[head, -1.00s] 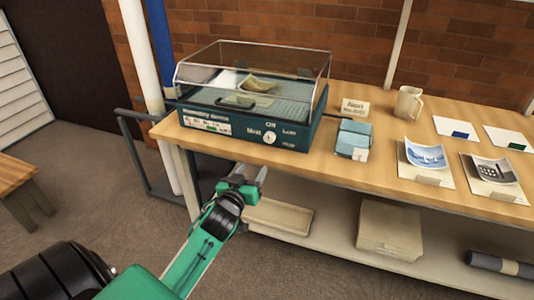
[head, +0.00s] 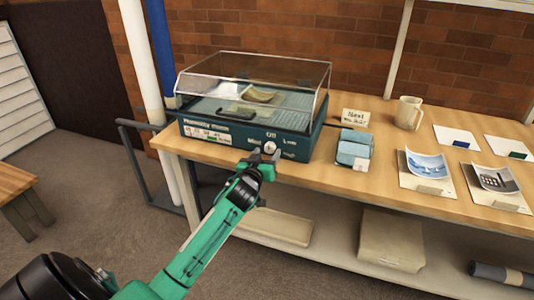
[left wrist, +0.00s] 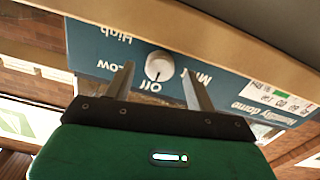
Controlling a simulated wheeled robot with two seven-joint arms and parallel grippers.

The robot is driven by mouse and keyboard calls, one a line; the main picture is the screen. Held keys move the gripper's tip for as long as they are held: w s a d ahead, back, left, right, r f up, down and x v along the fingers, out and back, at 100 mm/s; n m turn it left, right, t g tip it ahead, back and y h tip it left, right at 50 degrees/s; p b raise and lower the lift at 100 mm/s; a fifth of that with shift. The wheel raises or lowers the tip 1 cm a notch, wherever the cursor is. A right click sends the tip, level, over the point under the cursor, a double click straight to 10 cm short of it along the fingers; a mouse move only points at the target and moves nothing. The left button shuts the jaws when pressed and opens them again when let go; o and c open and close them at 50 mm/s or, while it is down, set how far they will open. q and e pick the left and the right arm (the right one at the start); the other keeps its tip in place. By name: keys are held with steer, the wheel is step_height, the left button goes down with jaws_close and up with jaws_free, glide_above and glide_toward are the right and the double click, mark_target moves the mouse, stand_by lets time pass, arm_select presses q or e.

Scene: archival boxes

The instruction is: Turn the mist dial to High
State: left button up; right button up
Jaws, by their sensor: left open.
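The mist dial (head: 269,147) is a round white knob on the teal front panel of the humidity dome (head: 240,139). In the left wrist view, upside down, the dial (left wrist: 159,66) has a mark that seems to point toward Off; Low and High are printed to its left. My left gripper (head: 264,160) is at the panel front, just below the dial in the head view. In the left wrist view its open fingers (left wrist: 158,73) stand on either side of the dial; I cannot tell whether they touch it. My right gripper is not in view.
The dome's clear lid (head: 255,75) is closed over papers. The wooden table (head: 385,180) also holds a light blue stack (head: 354,149), a small sign (head: 355,117), a mug (head: 408,112) and prints to the right. Boxes (head: 392,238) lie on the lower shelf.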

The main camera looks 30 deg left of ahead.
arm_select(q)
steer(key=shift+w+a, duration=0.15)
steer(key=shift+w, duration=0.45)
steer(key=c, duration=1)
